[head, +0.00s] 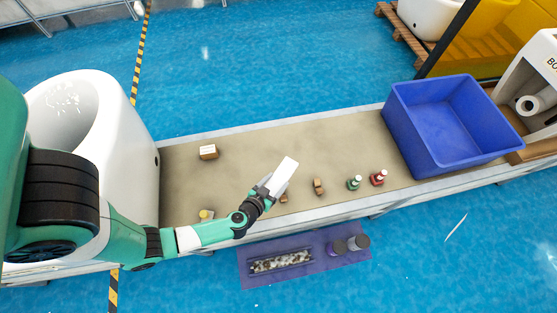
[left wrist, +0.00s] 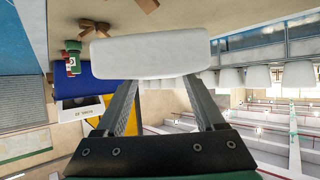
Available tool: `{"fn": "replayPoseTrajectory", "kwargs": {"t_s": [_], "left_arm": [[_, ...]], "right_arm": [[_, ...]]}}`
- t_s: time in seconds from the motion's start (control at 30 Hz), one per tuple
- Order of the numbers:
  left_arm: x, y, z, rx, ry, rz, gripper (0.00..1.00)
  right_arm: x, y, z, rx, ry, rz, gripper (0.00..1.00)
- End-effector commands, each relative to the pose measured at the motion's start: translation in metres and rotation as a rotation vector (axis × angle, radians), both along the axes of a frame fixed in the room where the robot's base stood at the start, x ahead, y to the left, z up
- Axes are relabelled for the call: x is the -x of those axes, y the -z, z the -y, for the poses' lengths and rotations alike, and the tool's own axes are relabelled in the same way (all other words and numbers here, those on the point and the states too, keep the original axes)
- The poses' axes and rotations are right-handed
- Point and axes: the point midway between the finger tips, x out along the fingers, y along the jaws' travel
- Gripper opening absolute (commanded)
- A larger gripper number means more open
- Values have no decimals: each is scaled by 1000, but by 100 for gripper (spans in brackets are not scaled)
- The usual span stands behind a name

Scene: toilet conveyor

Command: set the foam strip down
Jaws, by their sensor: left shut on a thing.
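The foam strip (head: 283,174) is a white block held by my left gripper (head: 265,189) above the middle of the conveyor (head: 235,180). In the left wrist view the strip (left wrist: 150,57) lies across both fingertips of the left gripper (left wrist: 165,85), which is shut on it. The strip looks tilted in the head view. I cannot tell its exact height above the belt. My right gripper is in neither view.
A blue bin (head: 400,120) stands on the belt's right end. Green (head: 354,183) and red (head: 378,178) bottles, small brown pieces (head: 319,187) and a cardboard box (head: 208,152) sit on the belt. A purple mat (head: 300,283) with a tray lies in front. The belt's back middle is clear.

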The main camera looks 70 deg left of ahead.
Motion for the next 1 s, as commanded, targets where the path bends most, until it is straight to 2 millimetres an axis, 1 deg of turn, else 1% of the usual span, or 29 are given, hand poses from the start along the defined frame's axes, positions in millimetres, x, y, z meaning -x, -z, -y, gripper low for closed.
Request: {"fn": "replayPoseTrajectory", "kwargs": {"t_s": [0.03, 0.13, 0.17, 0.2, 0.33, 0.4, 0.57, 0.67, 0.7, 0.8, 0.9, 1.0], "left_arm": [[-3, 10, -13, 0, -13, 4, 18], [-12, 21, -36, -2, -12, 5, 18], [-15, 35, -40, -1, -9, 3, 18], [-17, 46, -47, 0, -9, 3, 18], [-24, 62, -63, -1, -4, 3, 18], [-26, 65, -66, -1, -1, 2, 18], [-27, 66, -68, -1, 0, -1, 18], [-30, 80, -77, -1, -3, 3, 18], [-30, 89, -76, 0, 0, 2, 18], [-30, 104, -75, 0, 0, 2, 18], [-30, 107, -75, -1, 0, 2, 18], [-30, 104, -75, -2, 1, 0, 18]], "right_arm": [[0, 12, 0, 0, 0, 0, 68], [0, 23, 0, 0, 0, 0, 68], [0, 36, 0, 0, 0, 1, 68], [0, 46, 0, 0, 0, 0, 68], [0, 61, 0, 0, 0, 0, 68], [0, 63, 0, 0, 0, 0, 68], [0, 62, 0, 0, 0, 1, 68], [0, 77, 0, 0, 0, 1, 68], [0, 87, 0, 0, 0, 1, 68], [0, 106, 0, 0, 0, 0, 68], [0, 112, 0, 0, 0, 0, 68], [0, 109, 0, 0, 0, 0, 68]]}}
